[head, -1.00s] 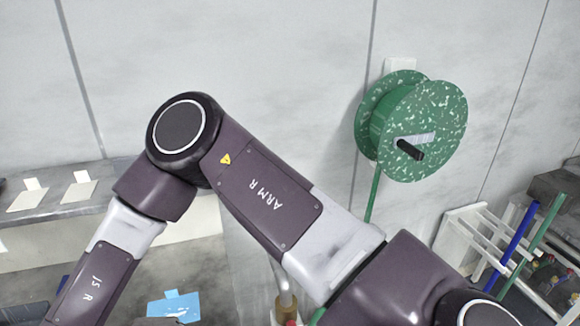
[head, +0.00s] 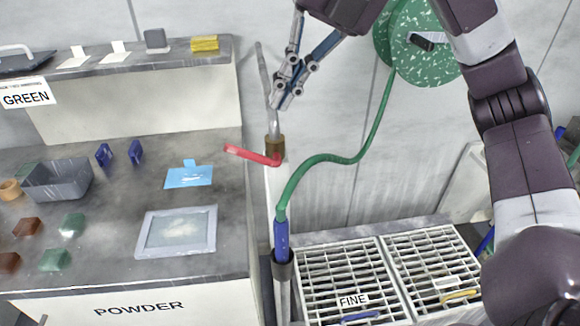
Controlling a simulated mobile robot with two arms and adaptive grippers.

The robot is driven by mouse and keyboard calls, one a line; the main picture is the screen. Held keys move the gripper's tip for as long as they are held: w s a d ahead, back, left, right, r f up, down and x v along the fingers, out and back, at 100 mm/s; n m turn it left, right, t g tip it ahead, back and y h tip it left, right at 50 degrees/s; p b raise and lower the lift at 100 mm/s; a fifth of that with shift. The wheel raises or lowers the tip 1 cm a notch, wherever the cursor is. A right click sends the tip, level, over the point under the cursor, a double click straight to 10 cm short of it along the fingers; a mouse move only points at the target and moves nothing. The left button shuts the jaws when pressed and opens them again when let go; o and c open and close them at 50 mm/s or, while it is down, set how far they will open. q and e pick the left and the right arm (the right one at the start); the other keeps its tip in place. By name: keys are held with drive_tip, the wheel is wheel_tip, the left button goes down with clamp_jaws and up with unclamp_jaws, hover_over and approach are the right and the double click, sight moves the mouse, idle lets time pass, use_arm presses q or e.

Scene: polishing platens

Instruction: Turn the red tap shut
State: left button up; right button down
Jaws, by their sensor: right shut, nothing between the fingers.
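The red tap (head: 252,155) is a lever on a brass fitting (head: 275,145) on an upright pipe. The lever sticks out to the left of the pipe and tilts slightly up towards its free end. My right gripper (head: 280,101) points down and left, above the fitting in the picture and apart from the red lever. It is shut and empty. A green hose (head: 322,158) runs from the reel to a blue nozzle (head: 282,240) below the tap. My left gripper is out of view.
A green hose reel (head: 405,55) hangs on the wall. A powder bench (head: 110,277) with a grey bin (head: 57,180), a framed plate (head: 177,232) and colored blocks stands left. A grated sink (head: 340,270) marked FINE lies below right.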

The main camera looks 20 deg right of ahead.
sight(243, 155)
drive_tip(key=shift+m+t, duration=0.4)
drive_tip(key=shift+t, duration=0.1)
drive_tip(key=x, duration=0.4)
drive_tip(key=p+x, duration=0.1)
drive_tip(key=x, duration=0.2)
drive_tip(key=d+x, duration=0.1)
drive_tip(key=x, duration=0.3)
drive_tip(key=shift+w+f, duration=0.35)
drive_tip(key=shift+f, duration=0.05)
drive_tip(key=shift+a+f, duration=0.3)
drive_tip(key=shift+a, duration=0.05)
drive_tip(key=shift+w+a+f+b, duration=0.1)
drive_tip(key=shift+a+f+b, duration=0.15)
drive_tip(key=shift+b, duration=0.15)
drive_tip(key=shift+w+a+f+b, duration=0.25)
drive_tip(key=shift+a+f+b, duration=0.55)
drive_tip(key=shift+b, duration=0.3)
